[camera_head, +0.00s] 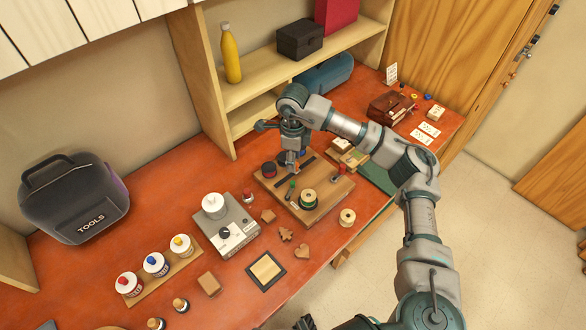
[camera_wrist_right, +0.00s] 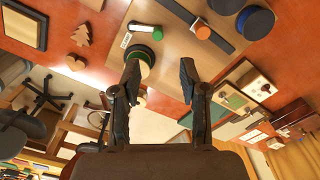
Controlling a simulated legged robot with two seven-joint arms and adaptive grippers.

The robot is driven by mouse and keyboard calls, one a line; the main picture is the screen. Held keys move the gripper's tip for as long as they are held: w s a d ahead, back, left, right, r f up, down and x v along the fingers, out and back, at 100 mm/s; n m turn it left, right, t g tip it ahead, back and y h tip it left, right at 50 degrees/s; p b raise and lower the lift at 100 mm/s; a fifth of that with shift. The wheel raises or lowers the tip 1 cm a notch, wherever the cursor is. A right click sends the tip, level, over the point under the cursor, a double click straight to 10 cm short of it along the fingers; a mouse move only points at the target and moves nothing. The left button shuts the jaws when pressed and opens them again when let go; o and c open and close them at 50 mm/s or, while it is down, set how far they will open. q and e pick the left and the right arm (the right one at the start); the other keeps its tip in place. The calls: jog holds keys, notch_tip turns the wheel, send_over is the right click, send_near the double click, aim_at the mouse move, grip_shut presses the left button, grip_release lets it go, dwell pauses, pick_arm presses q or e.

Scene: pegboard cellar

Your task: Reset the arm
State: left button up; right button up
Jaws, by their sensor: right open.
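My right arm reaches in from the lower right in the head view. Its gripper (camera_head: 291,160) points down over a wooden board (camera_head: 337,201) on the red-brown workbench. The right wrist view shows its two dark fingers (camera_wrist_right: 161,76) spread apart, with nothing held between them. On the board, a green-and-cream spool (camera_head: 308,199) stands near the front. It also shows in the right wrist view (camera_wrist_right: 141,60), partly behind one finger. A black-and-red round piece (camera_head: 268,170) sits at the board's left. My left gripper does not show clearly in either view.
A grey box with a dial (camera_head: 228,240) stands left of the board. Loose wooden shapes (camera_head: 286,234) and a small spool (camera_head: 347,217) lie in front. A shelf (camera_head: 255,86) rises behind the arm. A tool bag (camera_head: 75,200) stands far left. Red bench between bag and grey box is mostly clear.

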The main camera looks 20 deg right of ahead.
jog(key=shift+r, duration=0.55)
